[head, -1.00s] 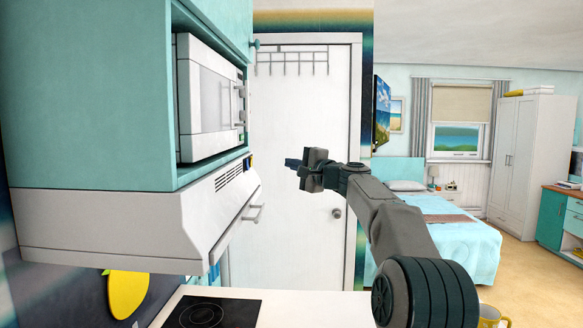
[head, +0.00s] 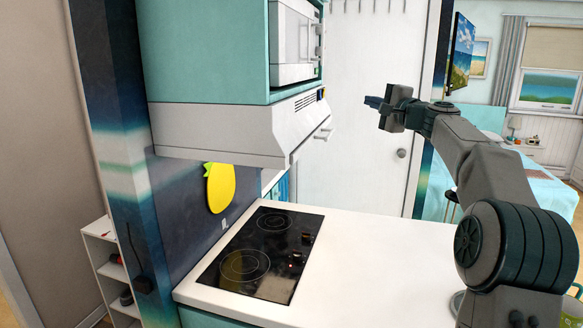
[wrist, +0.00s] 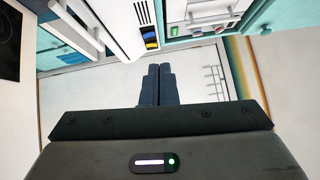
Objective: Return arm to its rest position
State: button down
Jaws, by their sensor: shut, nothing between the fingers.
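My gripper (head: 373,102) is at the end of my raised arm, right of the range hood in the head view, in front of the white door. Its fingers point left, toward the hood. In the wrist view my gripper (wrist: 158,72) shows its two dark fingers pressed together with nothing between them. The arm is bent, with its elbow low at the right of the head view. The fingers appear apart from the hood and the door, though the exact gap is hard to tell.
A white range hood (head: 235,132) hangs below a microwave (head: 293,45). A white door (head: 372,150) stands behind, and a bed (head: 545,180) is at the right.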

jog(key=s+a+f+n+g+h, duration=0.1)
jog(key=s+a+f+n+g, duration=0.3)
jog(key=s+a+f, duration=0.35)
jog(key=s+a+f+n+g+h, duration=0.25)
jog(key=s+a+f+g, duration=0.2)
jog(key=s+f, duration=0.5)
jog(key=s+d+f+n+g+h, duration=0.1)
jog(key=s+f+n, duration=0.1)
jog(key=s+f, duration=0.4)
jog(key=s+d+f+n+g+h, duration=0.2)
jog(key=s+f, duration=0.4)
jog(key=s, duration=0.8)
jog(key=s+d+f+n+g+h, duration=0.2)
jog(key=s+f, duration=0.4)
jog(key=s, duration=0.5)
jog(key=shift+d+n, duration=0.15)
jog(key=shift+n, duration=0.4)
